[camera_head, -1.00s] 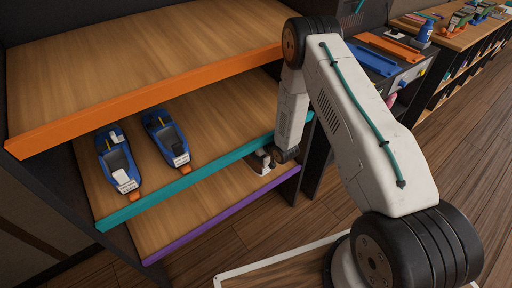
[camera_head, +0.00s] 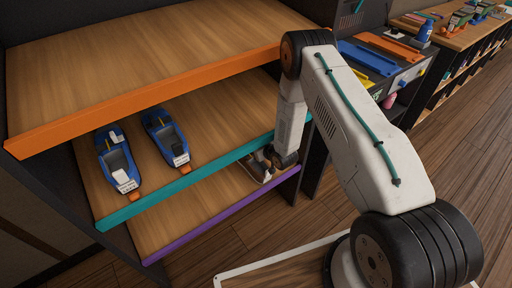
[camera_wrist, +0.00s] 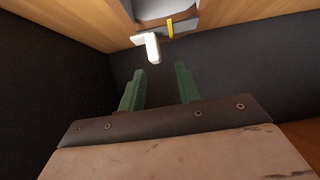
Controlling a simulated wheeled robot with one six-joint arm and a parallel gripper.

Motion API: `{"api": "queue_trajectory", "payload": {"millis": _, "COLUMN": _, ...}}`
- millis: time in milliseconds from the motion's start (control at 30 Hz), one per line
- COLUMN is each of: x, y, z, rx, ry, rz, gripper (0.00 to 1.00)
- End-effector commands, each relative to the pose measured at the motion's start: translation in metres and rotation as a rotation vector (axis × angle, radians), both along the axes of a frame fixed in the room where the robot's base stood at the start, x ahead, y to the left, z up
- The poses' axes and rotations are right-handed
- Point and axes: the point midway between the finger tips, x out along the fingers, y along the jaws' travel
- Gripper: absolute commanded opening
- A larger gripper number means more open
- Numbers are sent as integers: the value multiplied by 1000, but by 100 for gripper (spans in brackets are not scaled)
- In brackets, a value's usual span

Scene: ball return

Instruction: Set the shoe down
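My gripper (camera_wrist: 160,74) shows two green fingers in the wrist view, standing apart with nothing between them. A grey shoe (camera_wrist: 166,20) with a white part (camera_wrist: 152,47) and a yellow tab shows beyond the fingertips, at the top edge and partly cut off. It lies against a wooden surface, clear of the fingers.
Two blue shoes (camera_head: 118,162) (camera_head: 166,138) stand on the left of the teal-edged shelf (camera_head: 170,190). The orange-edged shelf (camera_head: 140,50) above is bare. Dark panels close in around my gripper. A counter with trays (camera_head: 368,58) stands to the right.

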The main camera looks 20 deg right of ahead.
Motion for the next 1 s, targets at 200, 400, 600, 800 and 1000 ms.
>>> {"api": "queue_trajectory", "payload": {"millis": 200, "x": -30, "y": -11, "z": 18, "rx": -1, "ry": 2, "rz": -2, "gripper": 33}}
{"api": "queue_trajectory", "payload": {"millis": 400, "x": -67, "y": -23, "z": 38, "rx": 0, "ry": 2, "rz": -3, "gripper": 33}}
{"api": "queue_trajectory", "payload": {"millis": 600, "x": -91, "y": -31, "z": 52, "rx": 0, "ry": 1, "rz": -2, "gripper": 33}}
{"api": "queue_trajectory", "payload": {"millis": 800, "x": -99, "y": -32, "z": 57, "rx": 0, "ry": 1, "rz": 0, "gripper": 33}}
{"api": "queue_trajectory", "payload": {"millis": 1000, "x": -99, "y": -32, "z": 57, "rx": 0, "ry": 1, "rz": 0, "gripper": 33}}
